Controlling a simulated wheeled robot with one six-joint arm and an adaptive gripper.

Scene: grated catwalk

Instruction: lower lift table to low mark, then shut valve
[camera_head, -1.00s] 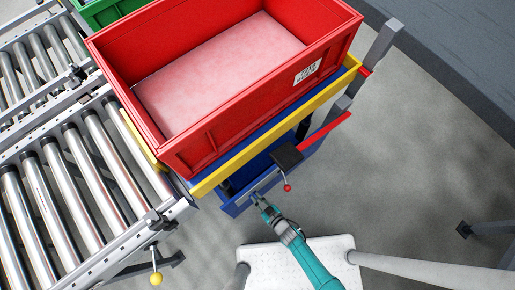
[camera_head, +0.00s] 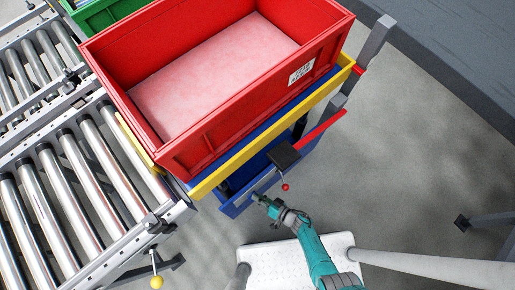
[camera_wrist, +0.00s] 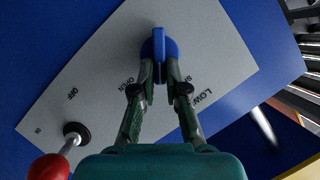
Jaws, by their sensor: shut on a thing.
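The lift table (camera_head: 285,119) has a yellow-edged top with blue below it and bears a red crate (camera_head: 235,130) with a pink load. In the wrist view, my gripper (camera_wrist: 159,62) is shut on a small blue handle (camera_wrist: 158,45) standing on a grey panel (camera_wrist: 110,60), between printed words. "OPEN" is readable on its left and "LOW" further right; other words are partly hidden by my fingers. In the head view, my gripper (camera_head: 260,200) reaches the lift table's blue lower side; the blue handle is too small to tell there.
A lever with a red ball (camera_wrist: 50,167) stands by the "OFF" and "ON" words. A grey post (camera_head: 375,42) and red bar (camera_head: 321,131) stand at the table's right. A roller conveyor (camera_head: 90,190) is left. Open floor (camera_head: 410,150) lies right.

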